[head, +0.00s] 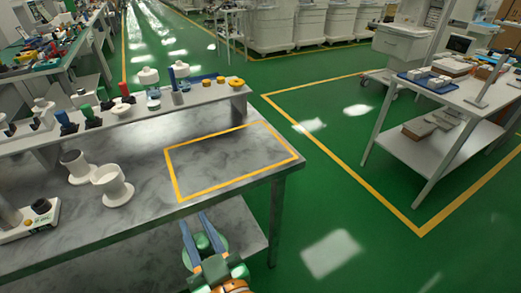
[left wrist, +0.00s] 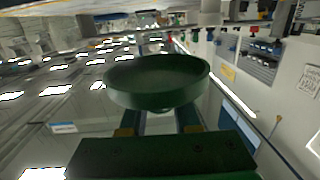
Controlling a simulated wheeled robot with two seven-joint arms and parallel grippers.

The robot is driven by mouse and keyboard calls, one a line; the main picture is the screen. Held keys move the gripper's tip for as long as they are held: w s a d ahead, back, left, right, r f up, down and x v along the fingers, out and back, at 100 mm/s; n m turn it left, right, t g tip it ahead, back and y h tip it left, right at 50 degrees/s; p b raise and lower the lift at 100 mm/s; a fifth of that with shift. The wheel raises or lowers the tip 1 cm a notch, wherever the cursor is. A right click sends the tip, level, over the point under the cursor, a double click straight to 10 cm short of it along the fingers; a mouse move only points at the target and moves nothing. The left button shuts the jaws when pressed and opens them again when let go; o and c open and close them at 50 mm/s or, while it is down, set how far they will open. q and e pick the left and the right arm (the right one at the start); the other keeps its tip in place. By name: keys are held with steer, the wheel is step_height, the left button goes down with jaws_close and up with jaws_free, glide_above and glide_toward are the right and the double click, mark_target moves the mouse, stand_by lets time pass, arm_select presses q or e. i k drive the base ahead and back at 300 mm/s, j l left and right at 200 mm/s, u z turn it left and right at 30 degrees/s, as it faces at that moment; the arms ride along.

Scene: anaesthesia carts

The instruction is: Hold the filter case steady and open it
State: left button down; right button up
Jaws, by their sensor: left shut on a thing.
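My left gripper (head: 194,221) reaches up from the bottom of the head view, at the front edge of the grey marbled table. Its blue fingers are shut on a round green piece (head: 203,242), with a pale rim showing beside it. In the left wrist view this piece (left wrist: 157,85) is a shallow green round dish or lid, held at the fingertips (left wrist: 160,118). I cannot tell whether it is the whole filter case or one part of it. The gripper's fingers hide some of it. My right gripper is not in view.
On the marbled table (head: 235,172), a yellow-outlined rectangle (head: 232,160) is empty. Two white cup-shaped parts (head: 113,186) stand left of it, near a white device (head: 30,220). A raised shelf (head: 130,112) behind holds several small parts.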

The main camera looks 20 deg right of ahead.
mark_target(109, 179)
steer(key=l+z, duration=0.4)
steer(key=l, duration=0.15)
steer(key=i+l+z, duration=0.15)
steer(key=l+z, duration=0.25)
steer(key=l, duration=0.1)
